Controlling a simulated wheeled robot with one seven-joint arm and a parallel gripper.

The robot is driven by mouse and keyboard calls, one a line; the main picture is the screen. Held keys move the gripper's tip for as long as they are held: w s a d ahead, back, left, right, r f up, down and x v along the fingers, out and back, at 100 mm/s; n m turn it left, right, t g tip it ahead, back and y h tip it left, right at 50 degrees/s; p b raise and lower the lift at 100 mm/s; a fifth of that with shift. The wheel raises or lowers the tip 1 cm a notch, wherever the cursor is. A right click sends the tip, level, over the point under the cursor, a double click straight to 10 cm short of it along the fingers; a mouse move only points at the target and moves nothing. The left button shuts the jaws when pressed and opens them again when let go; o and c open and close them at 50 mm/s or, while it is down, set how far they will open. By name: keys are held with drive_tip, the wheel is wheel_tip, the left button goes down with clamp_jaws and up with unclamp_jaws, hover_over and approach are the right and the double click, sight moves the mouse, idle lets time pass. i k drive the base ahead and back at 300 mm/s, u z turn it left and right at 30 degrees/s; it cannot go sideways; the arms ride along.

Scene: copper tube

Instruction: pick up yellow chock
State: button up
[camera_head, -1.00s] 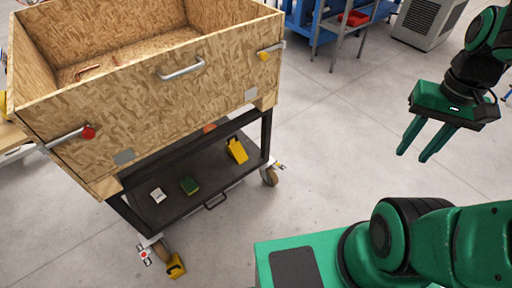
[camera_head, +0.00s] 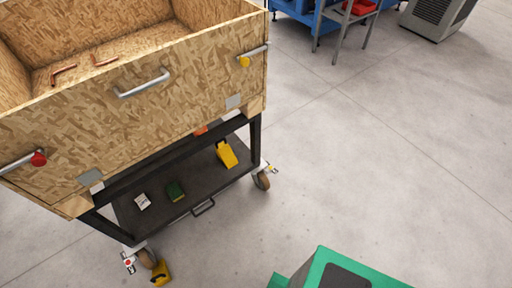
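A yellow chock (camera_head: 227,155) rests on the dark lower shelf (camera_head: 200,180) of the wheeled cart, near the shelf's right end. Another yellow chock (camera_head: 161,273) is on the floor by the cart's front wheel (camera_head: 148,258), at the bottom left. Whether it touches the wheel I cannot tell. My gripper is outside the picture, so its state does not show. Only a green part of my own body shows at the bottom right.
A large chipboard box (camera_head: 130,125) with metal handles sits on the cart above the shelf and holds copper tubes (camera_head: 104,61). The floor (camera_head: 370,160) to the right is clear.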

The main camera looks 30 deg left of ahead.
sight(223, 149)
drive_tip(key=z, duration=0.1)
drive_tip(key=k, duration=1.35)
drive_tip(key=u, duration=0.6)
drive_tip(key=i, duration=1.4)
drive_tip(key=z, duration=0.05)
